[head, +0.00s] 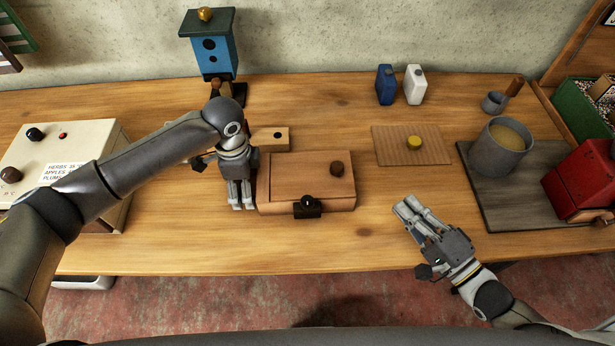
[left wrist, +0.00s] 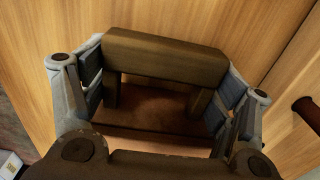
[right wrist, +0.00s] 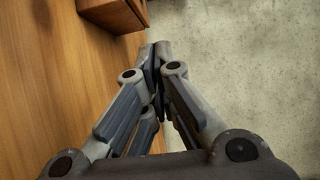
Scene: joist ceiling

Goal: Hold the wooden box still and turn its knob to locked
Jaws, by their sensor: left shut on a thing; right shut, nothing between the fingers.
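The wooden box (head: 290,183) sits on the workbench, with a round brown knob (head: 337,168) on its top and a black block with a round dial (head: 307,207) at its front edge. My left gripper (head: 241,203) is at the box's left side. In the left wrist view (left wrist: 160,92) its fingers are shut on a brown wooden handle (left wrist: 165,57), one finger at each end. A dark knob (left wrist: 308,108) shows at that view's right edge. My right gripper (head: 405,208) is shut and empty, right of the box and apart from it; the right wrist view (right wrist: 158,60) shows its fingertips together.
A small light wooden block (head: 269,138) and a blue birdhouse (head: 208,50) stand behind the box. A white panel box (head: 60,150) is left. Bench between box and right gripper is clear.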

